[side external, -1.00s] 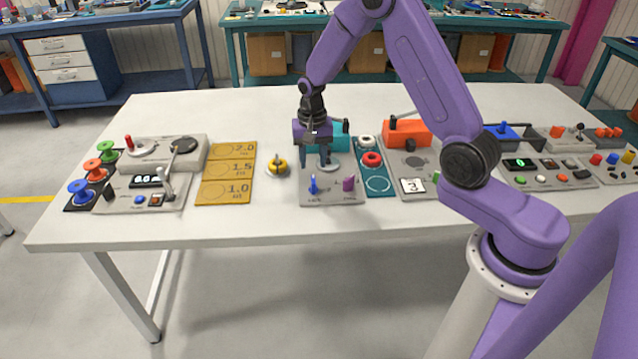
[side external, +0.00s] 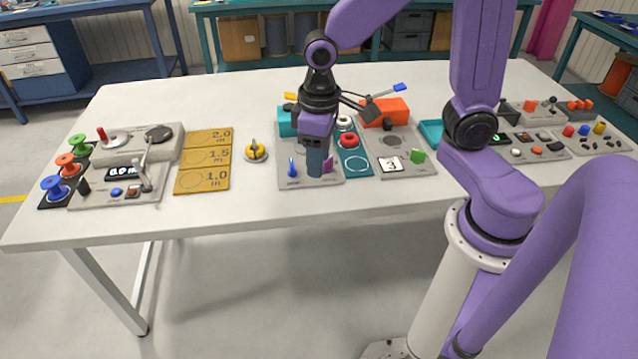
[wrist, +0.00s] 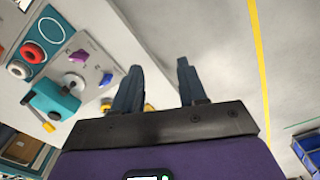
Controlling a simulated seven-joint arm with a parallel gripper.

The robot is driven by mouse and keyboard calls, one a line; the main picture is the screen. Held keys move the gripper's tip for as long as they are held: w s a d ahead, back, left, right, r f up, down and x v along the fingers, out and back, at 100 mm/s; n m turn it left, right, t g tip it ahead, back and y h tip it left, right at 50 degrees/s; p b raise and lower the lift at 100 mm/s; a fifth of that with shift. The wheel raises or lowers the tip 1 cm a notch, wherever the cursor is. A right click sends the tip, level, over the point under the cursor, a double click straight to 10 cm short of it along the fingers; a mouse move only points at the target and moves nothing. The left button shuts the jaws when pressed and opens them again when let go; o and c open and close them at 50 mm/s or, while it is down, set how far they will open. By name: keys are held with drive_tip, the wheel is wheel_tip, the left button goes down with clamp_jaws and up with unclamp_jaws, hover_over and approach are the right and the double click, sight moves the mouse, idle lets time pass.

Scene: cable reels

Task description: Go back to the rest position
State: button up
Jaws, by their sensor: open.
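My gripper (side external: 314,172) is in front of the grey station with the teal block (side external: 287,121), hiding part of it. In the wrist view its two fingers (wrist: 159,75) are apart with nothing between them. The wrist view shows that station (wrist: 108,67) at the left, with its teal block and purple and blue knobs. A yellow reel (side external: 256,151) stands on the white table (side external: 120,220), left of the station and apart from my gripper.
A gold mat (side external: 203,160) marked 2.0, 1.5 and 1.0 lies left of the reel. Green, orange and blue reels (side external: 54,187) stand at the far left. A teal mat (side external: 356,163) with red and white rings and an orange-block station (side external: 384,112) are at right. The table front is clear.

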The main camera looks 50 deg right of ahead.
drive_tip(key=s+d+r+n, duration=0.1)
drive_tip(key=s+n, duration=0.2)
drive_tip(key=s, duration=0.4)
drive_tip(key=s+d+r+n, duration=0.1)
drive_tip(key=s+n, duration=0.3)
drive_tip(key=s, duration=0.4)
drive_tip(key=shift+d+r+n, duration=0.3)
drive_tip(key=shift+d+r, duration=0.05)
drive_tip(key=shift+d, duration=0.05)
